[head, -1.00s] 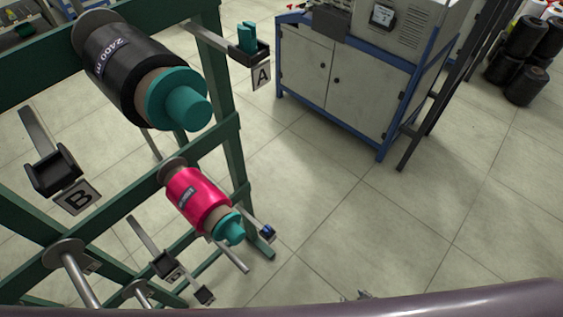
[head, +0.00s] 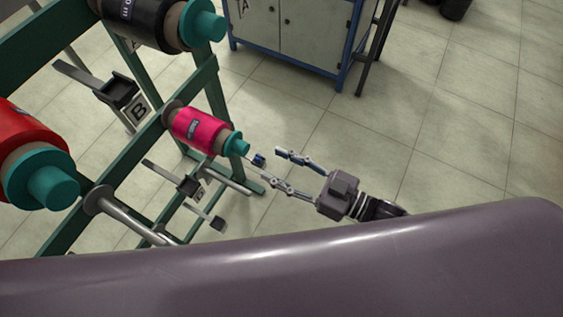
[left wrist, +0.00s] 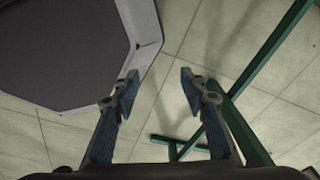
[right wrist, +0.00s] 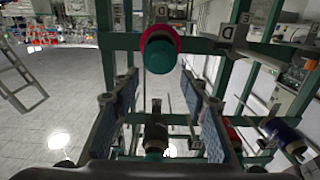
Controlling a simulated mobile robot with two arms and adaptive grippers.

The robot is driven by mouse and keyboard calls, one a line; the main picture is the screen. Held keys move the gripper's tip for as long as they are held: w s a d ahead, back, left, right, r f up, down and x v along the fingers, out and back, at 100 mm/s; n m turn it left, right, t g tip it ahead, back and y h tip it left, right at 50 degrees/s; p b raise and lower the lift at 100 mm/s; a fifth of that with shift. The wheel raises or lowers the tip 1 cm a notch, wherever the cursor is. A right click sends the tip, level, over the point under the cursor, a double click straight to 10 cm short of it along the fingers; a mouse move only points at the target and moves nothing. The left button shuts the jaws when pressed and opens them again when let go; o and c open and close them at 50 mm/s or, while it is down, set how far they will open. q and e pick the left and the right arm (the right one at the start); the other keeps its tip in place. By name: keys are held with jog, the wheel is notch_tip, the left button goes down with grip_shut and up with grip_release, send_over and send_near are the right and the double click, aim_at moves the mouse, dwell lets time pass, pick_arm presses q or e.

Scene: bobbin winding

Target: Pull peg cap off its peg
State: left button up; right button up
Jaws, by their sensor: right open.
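A pink bobbin (head: 198,130) sits on a peg of the green rack, with a teal peg cap (head: 236,143) on its outer end. In the right wrist view the same teal cap (right wrist: 160,84) shows end-on above the space between my fingers, with the pink bobbin's rim (right wrist: 174,38) behind it. My right gripper (head: 270,166) is open and empty, just right of the cap and apart from it. My left gripper (left wrist: 158,76) is open and empty over the floor; it is not in the head view.
A black bobbin (head: 145,18) and a red bobbin (head: 22,142), each with a teal cap, hang on other pegs. Bare pegs (head: 125,217) and small holders (head: 190,187) jut from the rack. A cabinet (head: 308,38) stands behind. The floor (head: 455,130) on the right is clear.

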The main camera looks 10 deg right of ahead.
aim_at(247, 150)
jog(key=b+x, duration=0.1)
jog(key=x, duration=0.6)
pick_arm(q)
jog(key=shift+s+a+f, duration=0.35)
jog(key=shift+s+f, duration=0.3)
pick_arm(e)
jog(key=shift+x, duration=0.85)
grip_shut()
pick_arm(q)
jog(key=shift+w+r, duration=0.1)
jog(key=shift+r, duration=0.1)
jog(key=shift+r+p, duration=0.7)
jog(key=shift+p, duration=0.1)
pick_arm(e)
jog(key=shift+v, duration=3)
